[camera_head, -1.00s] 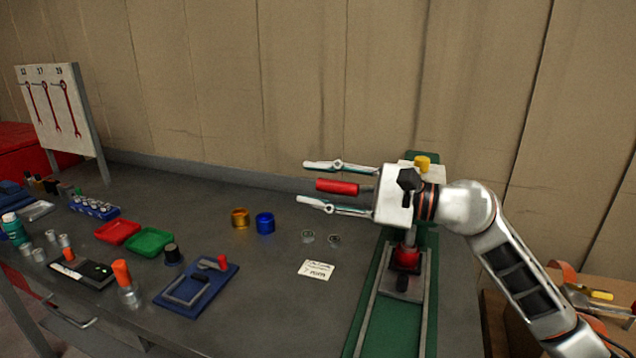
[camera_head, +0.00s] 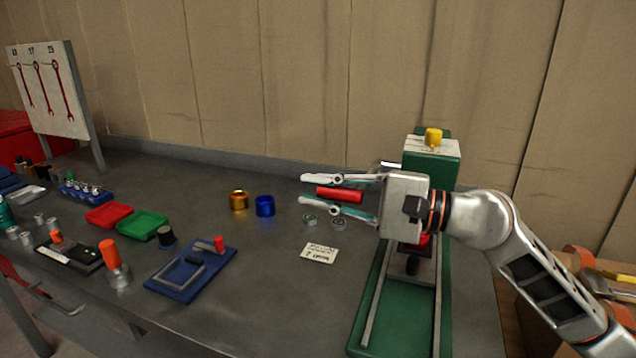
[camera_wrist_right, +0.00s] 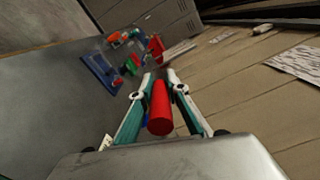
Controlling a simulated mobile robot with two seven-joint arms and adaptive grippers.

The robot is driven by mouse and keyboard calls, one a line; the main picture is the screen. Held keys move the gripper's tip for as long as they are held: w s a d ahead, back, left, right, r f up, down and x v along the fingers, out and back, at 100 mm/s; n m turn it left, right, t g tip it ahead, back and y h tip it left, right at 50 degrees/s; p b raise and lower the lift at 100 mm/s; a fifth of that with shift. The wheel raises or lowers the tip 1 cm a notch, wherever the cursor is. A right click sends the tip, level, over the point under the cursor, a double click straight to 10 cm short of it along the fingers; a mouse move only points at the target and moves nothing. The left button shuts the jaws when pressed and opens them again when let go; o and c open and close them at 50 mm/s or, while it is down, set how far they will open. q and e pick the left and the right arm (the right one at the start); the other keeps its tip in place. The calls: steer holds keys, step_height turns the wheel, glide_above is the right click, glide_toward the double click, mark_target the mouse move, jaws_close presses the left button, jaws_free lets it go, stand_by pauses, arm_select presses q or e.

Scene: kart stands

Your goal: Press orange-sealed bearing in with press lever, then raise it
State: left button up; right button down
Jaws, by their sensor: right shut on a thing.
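The green press (camera_head: 432,170) stands at the right, with a white top plate and a yellow knob (camera_head: 433,137). My right gripper (camera_head: 318,193) is in front of it, its fingers on either side of the press lever's red handle (camera_head: 338,194). The wrist view also shows the red handle (camera_wrist_right: 160,108) between the fingers, which are shut on it. My gripper and wrist cover most of the press's middle. A red part (camera_head: 425,239) shows below the wrist. I cannot make out an orange-sealed bearing. My left gripper is out of view.
Two small ring-shaped bearings (camera_head: 309,220) lie on the grey bench, left of the press, near a written card (camera_head: 319,253). Gold (camera_head: 239,200) and blue (camera_head: 265,206) cups, a green tray (camera_head: 142,225) and a blue fixture (camera_head: 190,277) stand farther left. Bare bench lies in front of the card.

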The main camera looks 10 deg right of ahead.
arm_select(q)
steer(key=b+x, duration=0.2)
steer(key=b, duration=0.2)
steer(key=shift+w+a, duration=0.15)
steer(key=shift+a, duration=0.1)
arm_select(e)
step_height(320, 180, down, 6)
steer(key=n, duration=0.3)
steer(key=shift+f, duration=0.25)
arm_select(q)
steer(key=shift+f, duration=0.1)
arm_select(e)
steer(key=shift+a, duration=0.1)
steer(key=c, duration=2)
jaws_free()
steer(key=shift+s+f, duration=0.1)
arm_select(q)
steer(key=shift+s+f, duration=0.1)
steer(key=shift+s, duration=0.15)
arm_select(e)
steer(key=shift+o, duration=0.4)
steer(key=v, duration=1.2)
